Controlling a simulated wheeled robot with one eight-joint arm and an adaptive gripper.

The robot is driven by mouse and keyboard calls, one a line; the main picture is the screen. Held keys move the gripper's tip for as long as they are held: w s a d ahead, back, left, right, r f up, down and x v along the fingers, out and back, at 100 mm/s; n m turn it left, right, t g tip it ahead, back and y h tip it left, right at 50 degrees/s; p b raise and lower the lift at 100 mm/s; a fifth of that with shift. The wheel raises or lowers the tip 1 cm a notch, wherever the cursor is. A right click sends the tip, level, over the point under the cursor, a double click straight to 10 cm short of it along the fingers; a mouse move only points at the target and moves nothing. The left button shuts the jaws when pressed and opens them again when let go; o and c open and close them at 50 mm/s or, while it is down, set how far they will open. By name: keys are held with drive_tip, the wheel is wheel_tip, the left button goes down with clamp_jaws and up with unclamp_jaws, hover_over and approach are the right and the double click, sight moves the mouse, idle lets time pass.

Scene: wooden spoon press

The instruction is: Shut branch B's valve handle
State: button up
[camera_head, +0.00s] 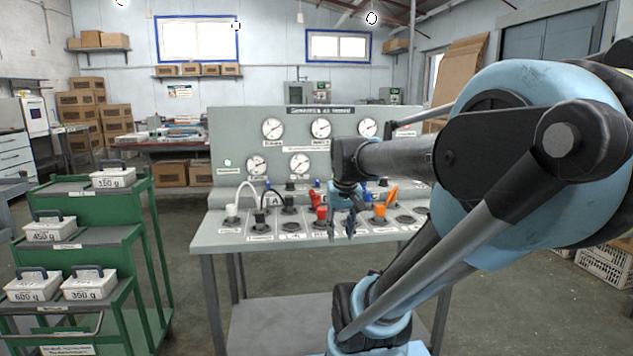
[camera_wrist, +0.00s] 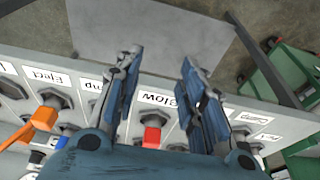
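The grey control bench (camera_head: 212,235) carries a sloped row of switches below an upright gauge panel. A letter A label (camera_head: 274,200) shows on it; I cannot read a B label, and my arm covers that part. Small blue parts show behind the row, but I cannot tell which is branch B's valve handle. My gripper (camera_head: 341,226) points down over the bench's front, right of a red switch (camera_head: 319,206). In the wrist view my gripper (camera_wrist: 158,62) is open, its fingers apart with nothing between the tips.
An orange lever (camera_head: 387,206) stands right of my gripper; it also shows in the wrist view (camera_wrist: 40,120). Black switches (camera_head: 260,218) and a white lever (camera_head: 232,210) stand to the left. A green stepped cart (camera_head: 85,240) with weights is at far left. Floor between is clear.

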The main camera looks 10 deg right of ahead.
drive_tip(key=w+r, duration=0.6)
drive_tip(key=w, duration=0.4)
drive_tip(key=w+r, duration=0.6)
drive_tip(key=w, duration=0.3)
drive_tip(key=t, duration=0.2)
approach(317, 179)
drive_tip(key=x, duration=0.8)
drive_tip(key=shift+a+f, duration=0.1)
drive_tip(key=shift+f, duration=0.3)
drive_tip(key=shift+c, duration=0.3)
clamp_jaws()
